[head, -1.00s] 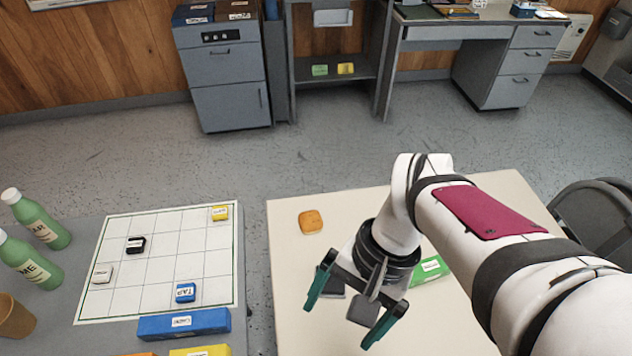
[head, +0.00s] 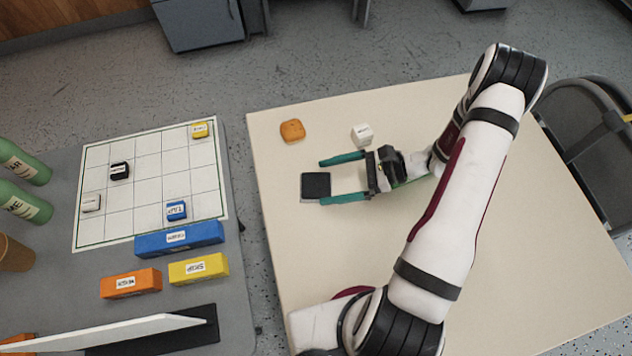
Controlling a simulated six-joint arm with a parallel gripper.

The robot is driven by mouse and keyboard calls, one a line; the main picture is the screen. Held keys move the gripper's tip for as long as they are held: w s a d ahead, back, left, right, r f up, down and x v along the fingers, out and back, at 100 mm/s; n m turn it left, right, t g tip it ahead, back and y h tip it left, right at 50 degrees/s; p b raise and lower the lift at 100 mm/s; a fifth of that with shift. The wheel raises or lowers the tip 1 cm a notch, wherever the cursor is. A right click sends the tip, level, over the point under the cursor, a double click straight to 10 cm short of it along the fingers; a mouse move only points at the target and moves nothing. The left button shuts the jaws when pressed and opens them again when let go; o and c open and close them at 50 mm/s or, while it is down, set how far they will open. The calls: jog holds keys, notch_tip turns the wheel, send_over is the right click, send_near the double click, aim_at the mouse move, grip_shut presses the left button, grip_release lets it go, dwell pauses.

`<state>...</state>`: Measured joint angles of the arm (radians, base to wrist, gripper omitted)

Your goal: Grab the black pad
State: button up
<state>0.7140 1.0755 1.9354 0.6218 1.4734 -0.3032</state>
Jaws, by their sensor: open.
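The black pad (head: 315,185) is a small dark square with a pale lower edge, lying on the cream table (head: 520,240). My gripper (head: 342,179) is open, its two teal fingers pointing left toward the pad. The lower fingertip is close to the pad's lower right side, and the upper fingertip is above and right of it. I cannot tell whether a finger touches the pad.
An orange block (head: 292,131) and a white labelled block (head: 362,135) are on the table near the upper finger. A green object (head: 412,181) is partly hidden under my wrist. A grey table with a gridded board (head: 108,221) and coloured blocks stands left, across a gap.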

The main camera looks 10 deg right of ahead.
aim_at(306, 184)
jog(key=x, duration=0.5)
jog(key=shift+w+a+f, duration=0.25)
jog(key=c, duration=1.1)
jog(key=shift+r, duration=0.1)
